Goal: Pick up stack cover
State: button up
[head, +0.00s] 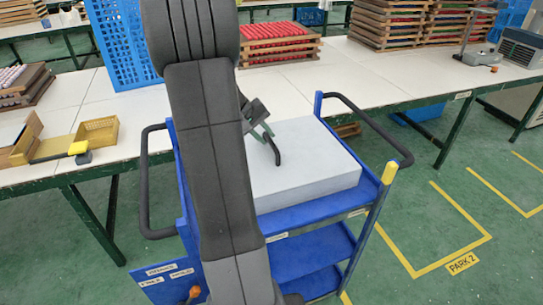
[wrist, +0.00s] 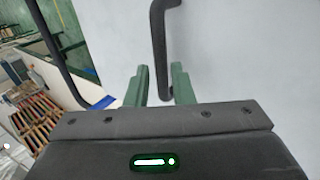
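The stack cover (head: 318,160) is a pale grey box-shaped lid on the blue cart (head: 305,215). It has a black bar handle (head: 275,150) on top, and its pale surface fills much of the wrist view (wrist: 245,55). My gripper (head: 262,132) is at the handle, partly hidden by my arm in the head view. In the wrist view my gripper (wrist: 161,85) has its two green fingers apart. The handle (wrist: 158,45) runs down between them, with a gap visible on the sides. The left part of the cover is hidden behind my arm.
Black side rails (head: 375,130) stick out from the cart. A long white table (head: 385,85) runs behind it, with stacked trays of red items (head: 278,42) and a blue crate (head: 122,40). Open green floor with yellow markings (head: 455,245) lies at the right.

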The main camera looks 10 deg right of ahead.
aim_at(269, 140)
jog(key=x, duration=0.4)
jog(key=shift+f, duration=0.1)
jog(key=shift+a, duration=0.1)
grip_shut()
dwell(1.2)
